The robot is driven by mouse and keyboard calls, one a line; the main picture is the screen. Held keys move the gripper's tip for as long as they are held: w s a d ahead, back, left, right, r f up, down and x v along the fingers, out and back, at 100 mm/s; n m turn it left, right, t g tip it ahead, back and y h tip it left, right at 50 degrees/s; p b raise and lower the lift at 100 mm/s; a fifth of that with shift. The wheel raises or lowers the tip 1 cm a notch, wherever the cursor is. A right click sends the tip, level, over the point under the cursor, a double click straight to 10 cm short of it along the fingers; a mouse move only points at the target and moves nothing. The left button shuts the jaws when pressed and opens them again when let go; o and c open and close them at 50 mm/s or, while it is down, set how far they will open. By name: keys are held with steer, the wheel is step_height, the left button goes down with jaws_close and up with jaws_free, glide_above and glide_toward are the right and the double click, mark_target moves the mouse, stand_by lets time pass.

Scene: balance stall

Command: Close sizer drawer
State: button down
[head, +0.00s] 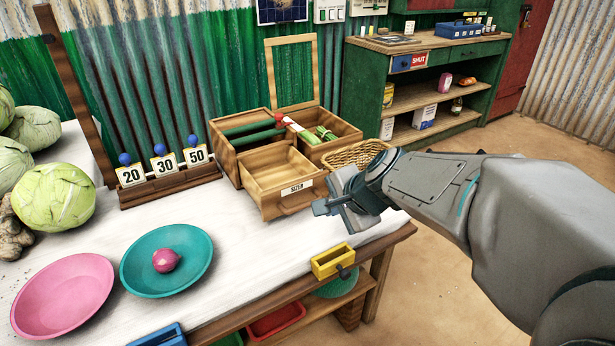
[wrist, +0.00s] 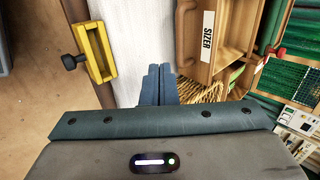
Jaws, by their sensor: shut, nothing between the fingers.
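The sizer drawer (head: 270,205) is a light wooden tray with a "SIZER" label on its front. It sticks out from the wooden box (head: 233,133), and its inside looks empty. In the wrist view the drawer front (wrist: 197,62) is at upper right, with a wooden handle (wrist: 184,35) on it. My gripper (head: 318,207) is shut and empty, just in front of the drawer's right end. In the wrist view its closed fingertips (wrist: 159,70) point along the table, left of and below the handle. I cannot tell whether they touch the drawer.
The box has an upright mesh lid (head: 293,72) and holds green and red items. A wicker basket (head: 350,153) is behind my gripper. A yellow holder (head: 330,262) sits on the table's front edge. Plates (head: 140,275) and number cards (head: 165,165) stand to the left.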

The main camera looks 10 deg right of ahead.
steer(key=b+x, duration=0.2)
steer(key=x, duration=0.3)
steer(key=shift+s+f+b, duration=0.1)
steer(key=shift+f+b, duration=0.1)
steer(key=shift+b, duration=0.2)
steer(key=w, duration=0.2)
steer(key=w+a, duration=0.1)
steer(key=shift+f, duration=0.25)
steer(key=shift+w+a+f, duration=0.1)
steer(key=shift+w+a, duration=0.1)
steer(key=shift+w, duration=0.35)
